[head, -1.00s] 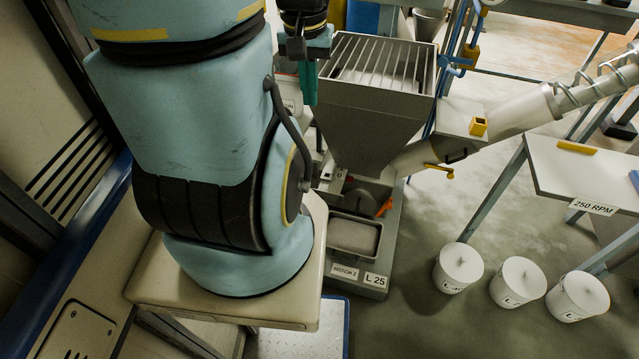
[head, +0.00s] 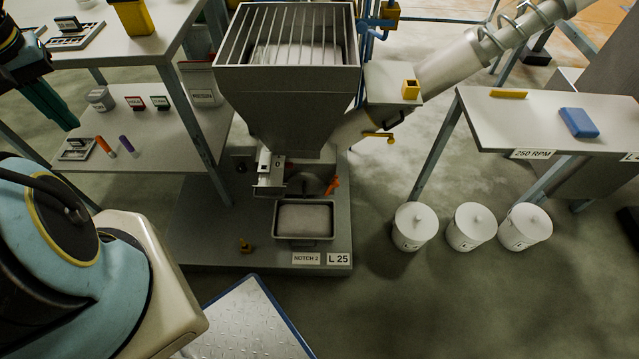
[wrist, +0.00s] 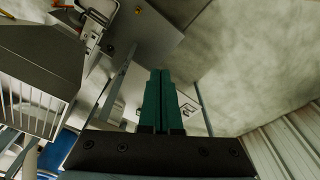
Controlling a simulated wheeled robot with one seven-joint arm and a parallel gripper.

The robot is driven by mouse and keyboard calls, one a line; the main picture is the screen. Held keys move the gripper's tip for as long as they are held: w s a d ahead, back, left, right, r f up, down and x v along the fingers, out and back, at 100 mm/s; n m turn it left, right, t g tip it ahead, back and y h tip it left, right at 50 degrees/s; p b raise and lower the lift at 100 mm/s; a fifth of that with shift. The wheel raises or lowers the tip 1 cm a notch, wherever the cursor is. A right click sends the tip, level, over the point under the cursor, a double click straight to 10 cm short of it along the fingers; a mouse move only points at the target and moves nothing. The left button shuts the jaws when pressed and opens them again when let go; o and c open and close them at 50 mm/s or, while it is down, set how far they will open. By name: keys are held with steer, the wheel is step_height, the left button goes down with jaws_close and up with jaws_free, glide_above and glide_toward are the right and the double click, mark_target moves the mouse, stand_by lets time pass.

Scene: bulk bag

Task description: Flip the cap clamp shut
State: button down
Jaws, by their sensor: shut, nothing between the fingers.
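My gripper (head: 66,116) is at the upper left of the head view, left of the hopper and over the shelf side. In the wrist view its green fingers (wrist: 165,82) are together with nothing between them. A yellow-ended lever (head: 378,134) sits under the grey box on the lower end of the slanted tube (head: 455,67). It may be the cap clamp; I cannot tell whether it is open or shut. My gripper is well apart from it.
A grated hopper (head: 285,85) stands mid-view above a tray (head: 303,220). A two-level bench (head: 150,150) with small items is left. A table (head: 545,125) and three white lidded buckets (head: 468,228) are right. Open floor lies in front of the buckets.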

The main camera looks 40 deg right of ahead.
mark_target(335, 179)
steer(key=w+d+f+m+t+h+b, duration=0.15)
steer(key=d+f+b, duration=0.25)
steer(key=f+b, duration=0.4)
steer(key=w+d+f+y+b, duration=0.1)
steer(key=w+d+f+b, duration=0.3)
steer(key=f, duration=0.6)
steer(key=s+d+f+h+b, duration=0.1)
steer(key=d+f+h+b, duration=0.1)
steer(key=d+f+b, duration=0.4)
steer(key=s+d+f+m+h+b, duration=0.1)
steer(key=s+d+f+h+b, duration=0.1)
steer(key=d+f+b, duration=0.5)
steer(key=s+d+f+h+b, duration=0.1)
steer(key=d+f+h+b, duration=0.2)
steer(key=d+f+b, duration=0.4)
steer(key=shift+s+d+f+h+b, duration=0.15)
steer(key=shift+f+b, duration=0.9)
steer(key=shift+f, duration=0.9)
steer(key=shift+s+a+f+h+b, duration=0.15)
steer(key=shift+f+b, duration=0.85)
steer(key=shift+f, duration=0.95)
steer(key=s+d+f+n+h+b, duration=0.1)
steer(key=s+d+f+h+b, duration=0.4)
steer(key=d+b, duration=0.6)
step_height(335, 179, down, 3)
steer(key=shift+s+f+g+b, duration=0.1)
steer(key=shift+s+g+b, duration=0.35)
steer(key=shift+s, duration=0.65)
steer(key=shift+d+f, duration=0.1)
steer(key=shift+d, duration=0.05)
